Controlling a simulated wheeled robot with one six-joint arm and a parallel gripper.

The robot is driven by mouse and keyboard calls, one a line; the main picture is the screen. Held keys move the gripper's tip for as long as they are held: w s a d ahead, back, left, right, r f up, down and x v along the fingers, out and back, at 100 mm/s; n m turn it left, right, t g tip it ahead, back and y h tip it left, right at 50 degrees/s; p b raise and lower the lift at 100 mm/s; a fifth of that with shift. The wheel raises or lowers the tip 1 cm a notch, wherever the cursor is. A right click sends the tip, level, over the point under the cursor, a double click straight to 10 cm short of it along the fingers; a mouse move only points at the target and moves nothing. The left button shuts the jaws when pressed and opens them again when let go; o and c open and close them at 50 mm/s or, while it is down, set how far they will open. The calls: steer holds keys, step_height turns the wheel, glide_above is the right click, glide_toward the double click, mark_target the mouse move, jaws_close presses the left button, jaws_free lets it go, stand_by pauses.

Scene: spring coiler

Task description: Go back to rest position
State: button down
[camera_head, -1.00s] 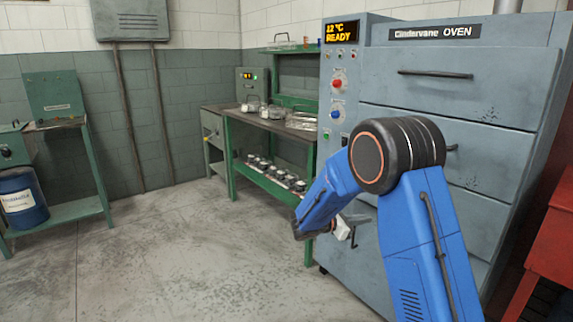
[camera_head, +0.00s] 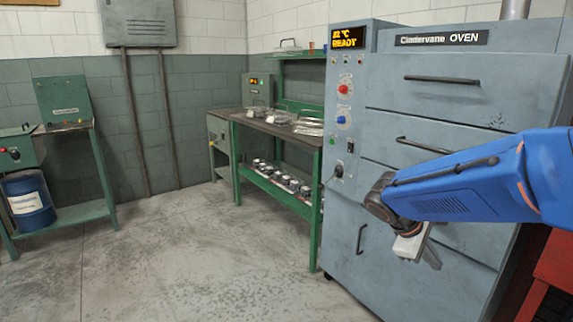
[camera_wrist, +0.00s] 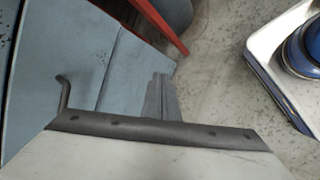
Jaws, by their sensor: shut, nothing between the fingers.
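My gripper (camera_head: 432,254) is at the end of my blue arm, in front of the oven's lower drawers in the head view. It is small there, and my wrist partly hides it. In the wrist view the finger (camera_wrist: 159,100) shows past the dark edge of the gripper body, with nothing held. The grey oven (camera_head: 440,88) stands at the right, its display reading READY. Its drawers look closed, and my arm covers part of the lower ones.
A red stand (camera_head: 556,262) is at the right edge. A blue drum (camera_head: 27,200) sits at the far left. The floor (camera_head: 190,265) is clear.

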steer(key=s+a+m+t+y, duration=0.2)
steer(key=s+a+m+y, duration=0.2)
steer(key=s, duration=0.6)
steer(key=s+a+m+t+y, duration=0.1)
steer(key=s+a+m+y, duration=0.2)
steer(key=s, duration=0.7)
steer(key=shift+a+m+t+y, duration=0.4)
steer(key=shift+a+m, duration=0.4)
steer(key=shift+a, duration=0.1)
